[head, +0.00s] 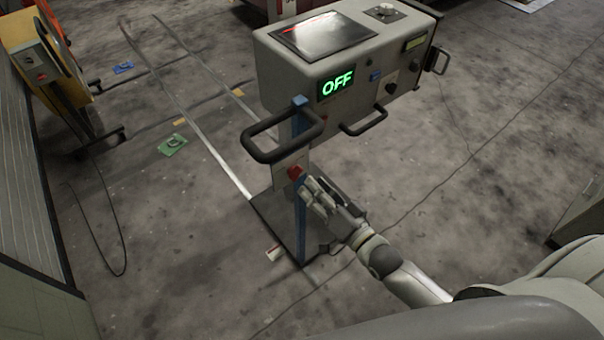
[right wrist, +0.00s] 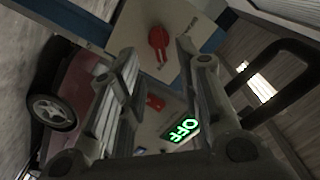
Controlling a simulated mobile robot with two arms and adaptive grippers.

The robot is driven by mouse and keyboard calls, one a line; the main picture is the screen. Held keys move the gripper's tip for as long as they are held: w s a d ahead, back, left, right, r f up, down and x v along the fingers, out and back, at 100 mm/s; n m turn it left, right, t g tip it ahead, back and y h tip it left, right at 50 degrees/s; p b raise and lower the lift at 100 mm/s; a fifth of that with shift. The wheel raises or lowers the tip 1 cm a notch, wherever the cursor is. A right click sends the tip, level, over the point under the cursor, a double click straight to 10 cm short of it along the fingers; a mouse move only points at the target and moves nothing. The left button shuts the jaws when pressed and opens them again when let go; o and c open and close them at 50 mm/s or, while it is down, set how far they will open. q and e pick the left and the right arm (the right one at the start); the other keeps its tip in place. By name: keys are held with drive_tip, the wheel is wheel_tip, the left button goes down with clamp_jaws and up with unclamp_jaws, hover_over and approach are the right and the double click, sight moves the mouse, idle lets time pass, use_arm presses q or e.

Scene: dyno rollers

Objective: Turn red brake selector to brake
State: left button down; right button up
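The red brake selector (head: 295,172) is a small red knob on a pale plate (head: 283,181) on the blue post under the console's front handle. In the right wrist view the red selector (right wrist: 158,40) shows on its plate, just beyond and between the fingertips. My right gripper (head: 312,189) is close to the selector, on its right in the head view. Its fingers are apart in the right wrist view (right wrist: 155,60), with no visible contact on the selector. My left gripper is not in view.
The grey console (head: 300,60) shows a green OFF display (head: 337,82). A black loop handle (head: 262,152) projects just above the selector, and a smaller handle (head: 364,128) is at right. A base plate (head: 272,214) and thin cables lie on the floor. An orange unit (head: 35,62) stands at far left.

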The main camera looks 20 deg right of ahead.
sight(300, 175)
drive_tip(key=shift+x, duration=2.8)
clamp_jaws()
